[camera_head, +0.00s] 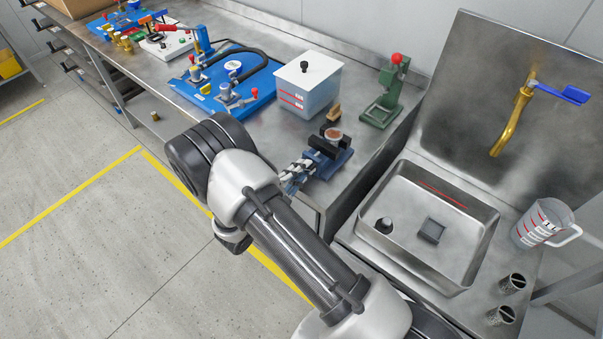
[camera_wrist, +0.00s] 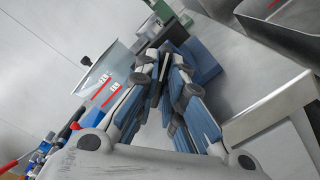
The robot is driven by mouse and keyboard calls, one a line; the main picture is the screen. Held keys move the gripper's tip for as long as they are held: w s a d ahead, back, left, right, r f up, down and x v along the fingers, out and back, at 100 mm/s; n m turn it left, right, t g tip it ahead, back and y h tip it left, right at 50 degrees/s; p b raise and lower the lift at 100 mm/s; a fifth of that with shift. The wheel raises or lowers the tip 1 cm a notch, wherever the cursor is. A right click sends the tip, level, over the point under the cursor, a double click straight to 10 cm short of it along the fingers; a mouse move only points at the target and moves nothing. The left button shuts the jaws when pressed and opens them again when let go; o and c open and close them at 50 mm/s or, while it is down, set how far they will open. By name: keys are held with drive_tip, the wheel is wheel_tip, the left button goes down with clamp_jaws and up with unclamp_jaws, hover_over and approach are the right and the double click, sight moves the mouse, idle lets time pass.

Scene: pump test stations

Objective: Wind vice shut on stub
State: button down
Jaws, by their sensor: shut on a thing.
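The small blue vice (camera_head: 335,160) with dark jaws stands near the front edge of the steel bench. The stub (camera_head: 333,133), round and reddish-brown on top, sits upright at its jaws; I cannot tell if the jaws touch it. My gripper (camera_head: 308,164) reaches in from the left at the vice's front end. Its fingers are closed together on the vice handle, which they mostly hide. In the wrist view my gripper (camera_wrist: 160,72) points at the vice (camera_wrist: 203,62), which is partly covered by the fingers.
A clear lidded tank (camera_head: 308,85) and a green hand press (camera_head: 385,92) stand behind the vice. A blue pump board (camera_head: 262,98) is to the left. A steel sink (camera_head: 450,245) and a measuring jug (camera_head: 540,225) are to the right.

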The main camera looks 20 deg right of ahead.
drive_tip(key=shift+m+b, duration=0.3)
drive_tip(key=shift+m, duration=0.5)
drive_tip(key=c, duration=1.7)
unclamp_jaws()
drive_tip(key=shift+s, duration=0.1)
drive_tip(key=v, duration=1.2)
drive_tip(key=shift+c, duration=0.3)
